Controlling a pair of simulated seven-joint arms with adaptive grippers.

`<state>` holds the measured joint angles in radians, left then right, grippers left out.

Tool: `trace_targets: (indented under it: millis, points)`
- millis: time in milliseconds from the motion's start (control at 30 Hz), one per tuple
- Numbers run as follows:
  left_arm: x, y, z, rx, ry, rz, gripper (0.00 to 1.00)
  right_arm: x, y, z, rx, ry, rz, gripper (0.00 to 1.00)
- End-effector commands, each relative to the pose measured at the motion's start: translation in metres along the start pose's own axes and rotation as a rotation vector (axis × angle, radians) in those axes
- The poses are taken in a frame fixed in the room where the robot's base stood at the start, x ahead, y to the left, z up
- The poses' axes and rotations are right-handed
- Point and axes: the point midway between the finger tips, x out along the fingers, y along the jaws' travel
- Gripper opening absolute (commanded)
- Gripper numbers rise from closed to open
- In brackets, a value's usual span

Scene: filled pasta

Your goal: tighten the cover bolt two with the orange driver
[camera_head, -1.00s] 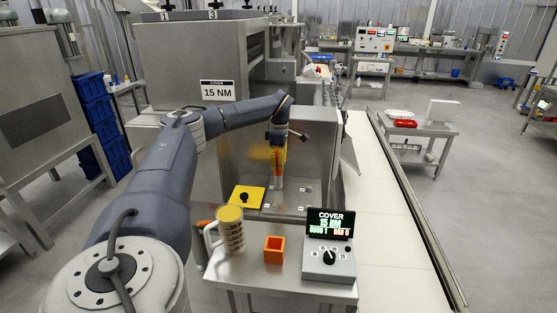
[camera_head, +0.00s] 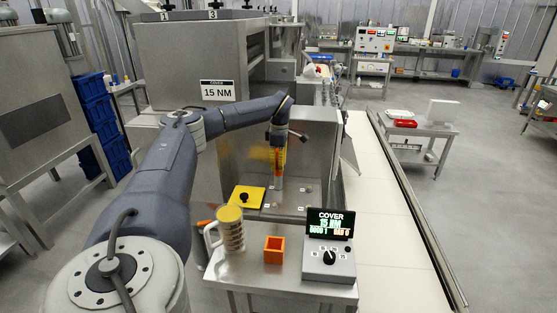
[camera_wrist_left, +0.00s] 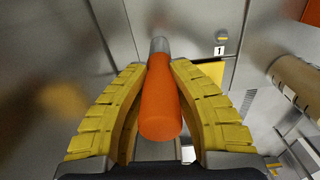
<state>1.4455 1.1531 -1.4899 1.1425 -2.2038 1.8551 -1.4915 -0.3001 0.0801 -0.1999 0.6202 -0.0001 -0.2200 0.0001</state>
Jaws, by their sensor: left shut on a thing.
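My left gripper (camera_head: 278,166) has yellow fingers and is shut on the orange driver (camera_wrist_left: 161,105). The driver points down, its grey nose (camera_wrist_left: 159,46) toward the steel cover plate. In the head view the driver's grey lower end (camera_head: 278,183) is over the back part of the plate (camera_head: 287,205). Whether its tip touches a bolt is hidden. Small numbered labels mark the bolt places; label 1 (camera_wrist_left: 219,50) shows in the left wrist view. The controller (camera_head: 328,258) screen reads COVER, 15 NM. My right gripper is out of view.
A yellow plate with a black knob (camera_head: 247,197) lies left of the cover. Steel walls stand behind and beside the driver. A pale conveyor (camera_head: 385,220) runs on the right.

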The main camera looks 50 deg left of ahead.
Motion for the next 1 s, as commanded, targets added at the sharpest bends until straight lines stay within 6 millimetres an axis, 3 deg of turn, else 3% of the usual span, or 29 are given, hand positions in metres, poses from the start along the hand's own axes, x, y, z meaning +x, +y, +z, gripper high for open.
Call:
trace_targets:
  millis: [733,1000]
  points:
    - [0.001,0.0,0.0,0.0,-0.001,0.001,0.0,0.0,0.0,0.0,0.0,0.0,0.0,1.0]
    - [-0.012,0.0,0.0,-0.001,-0.002,0.002,0.0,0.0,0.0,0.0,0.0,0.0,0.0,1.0]
